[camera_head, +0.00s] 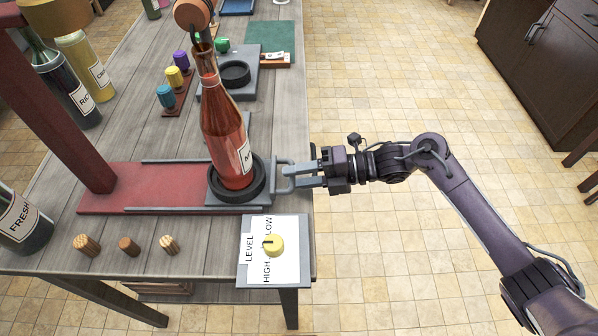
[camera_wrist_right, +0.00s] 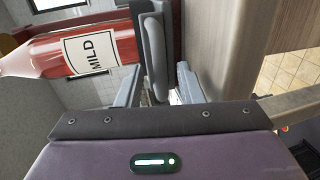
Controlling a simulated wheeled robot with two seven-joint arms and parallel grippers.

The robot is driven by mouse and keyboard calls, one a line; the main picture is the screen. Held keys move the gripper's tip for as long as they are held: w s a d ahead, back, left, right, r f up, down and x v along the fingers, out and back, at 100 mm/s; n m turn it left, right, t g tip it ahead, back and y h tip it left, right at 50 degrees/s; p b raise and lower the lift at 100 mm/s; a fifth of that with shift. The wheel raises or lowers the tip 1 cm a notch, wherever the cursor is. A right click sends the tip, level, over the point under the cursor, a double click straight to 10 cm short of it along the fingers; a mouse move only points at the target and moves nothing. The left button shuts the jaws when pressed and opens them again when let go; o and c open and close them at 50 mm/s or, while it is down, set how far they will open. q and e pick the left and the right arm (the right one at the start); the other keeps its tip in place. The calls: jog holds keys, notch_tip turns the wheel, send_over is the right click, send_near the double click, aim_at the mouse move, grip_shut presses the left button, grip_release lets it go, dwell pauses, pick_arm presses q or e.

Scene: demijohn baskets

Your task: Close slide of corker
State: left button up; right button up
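The corker has a dark red upright at the left and a red base (camera_head: 130,188) with grey rails on the table. Its grey slide (camera_head: 225,198) sits at the base's right end, out from under the frame. A red bottle labelled MILD (camera_head: 222,130) stands in the slide's black ring; it also shows in the right wrist view (camera_wrist_right: 85,52). The slide's grey loop handle (camera_head: 283,168) points right. My right gripper (camera_head: 295,174) is at the handle. In the wrist view its fingers are apart with the handle (camera_wrist_right: 155,50) between them; contact is unclear. My left gripper is not in view.
A yellow knob on a LEVEL panel (camera_head: 250,268) is at the front right table corner. Several corks (camera_head: 128,246) lie along the front edge. Dark bottles (camera_head: 25,222) stand at the left. Colored pegs (camera_head: 173,85) and a black ring stand (camera_head: 240,82) are behind. Right of the table is open floor.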

aim_at(254, 177)
grip_shut()
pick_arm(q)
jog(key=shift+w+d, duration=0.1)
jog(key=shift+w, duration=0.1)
